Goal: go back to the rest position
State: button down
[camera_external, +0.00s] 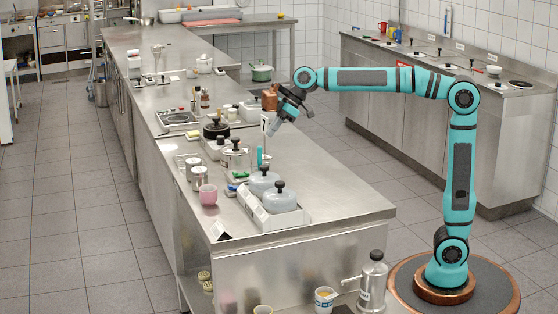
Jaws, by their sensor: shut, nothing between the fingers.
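My gripper (275,124) is at the end of my teal arm, which reaches left from its round base at the lower right. It hangs in the air over the right edge of the long steel counter (345,199), tilted down to the left. The fingers look closed and hold nothing. A white tray (257,219) with grey, black-knobbed lidded pots (281,198) stands on the near part of the counter, below and in front of my gripper.
A pink cup (208,195), a glass jar (236,160) and a scale (178,118) stand on the counter. A metal pot (373,278) and a patterned mug (325,299) are in front, near my base. Another steel counter (400,104) runs behind my arm. Tiled floor lies between.

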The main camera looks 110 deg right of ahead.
jog(key=shift+a, duration=0.1)
jog(key=s+a+r+t, duration=0.2)
jog(key=s+a+t, duration=0.3)
jog(key=s+a, duration=0.9)
jog(key=s+a+r+t, duration=0.2)
jog(key=s+a+t, duration=0.3)
jog(key=s+a, duration=1)
jog(key=a, duration=0.2)
jog(key=shift+s+a, duration=0.15)
jog(key=shift+a, duration=0.2)
